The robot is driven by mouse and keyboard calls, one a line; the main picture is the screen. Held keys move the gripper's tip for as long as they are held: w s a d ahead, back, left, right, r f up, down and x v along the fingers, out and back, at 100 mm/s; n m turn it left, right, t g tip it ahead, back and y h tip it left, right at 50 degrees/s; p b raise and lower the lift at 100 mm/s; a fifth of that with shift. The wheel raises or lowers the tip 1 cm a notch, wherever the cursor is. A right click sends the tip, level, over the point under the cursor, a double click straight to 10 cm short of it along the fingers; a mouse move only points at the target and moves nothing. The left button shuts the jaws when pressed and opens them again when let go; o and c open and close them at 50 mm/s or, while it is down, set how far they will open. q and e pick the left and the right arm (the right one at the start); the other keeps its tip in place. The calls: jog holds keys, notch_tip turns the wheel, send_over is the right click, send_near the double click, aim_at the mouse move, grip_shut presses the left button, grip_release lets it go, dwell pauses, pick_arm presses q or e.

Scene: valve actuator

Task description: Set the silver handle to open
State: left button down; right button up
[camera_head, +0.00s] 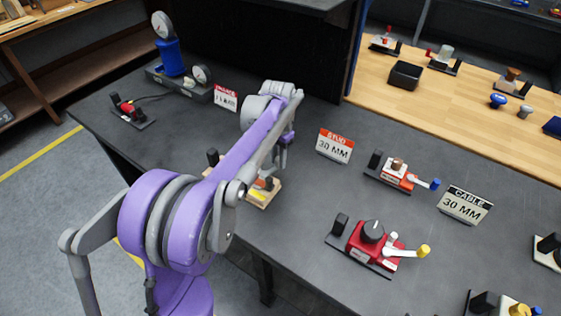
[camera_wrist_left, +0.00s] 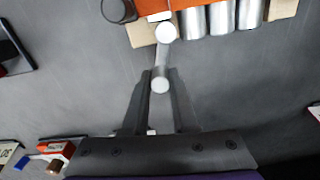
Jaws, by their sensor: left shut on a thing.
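In the left wrist view, the silver handle (camera_wrist_left: 162,58) is a light lever with a round end, reaching from an orange valve unit (camera_wrist_left: 187,5) down between my fingers. My left gripper (camera_wrist_left: 161,78) is shut on the handle near that round end. In the head view, my left gripper (camera_head: 281,158) points down beside the valve unit, whose wooden base (camera_head: 258,200) shows at the table's near edge. My purple arm covers much of the unit, and the handle cannot be made out there. My right gripper is not in view.
A red unit with a yellow-tipped lever (camera_head: 379,246) and a red unit with a blue-tipped lever (camera_head: 399,175) stand to the right. A "STUD 30 MM" sign (camera_head: 335,146) and a "CABLE 30 MM" sign (camera_head: 465,204) stand on the dark table. Gauges (camera_head: 163,25) stand at the back left.

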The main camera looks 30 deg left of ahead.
pick_arm(q)
jog(key=shift+w+a+n, duration=0.1)
jog(key=shift+a+n, duration=0.45)
jog(key=shift+n, duration=0.65)
jog(key=shift+w+a+n, duration=0.1)
jog(key=shift+a+n, duration=0.4)
jog(key=shift+n, duration=0.7)
jog(key=c, duration=0.7)
grip_release()
jog(key=shift+r, duration=0.15)
notch_tip(320, 180, up, 11)
jog(key=shift+f, duration=0.2)
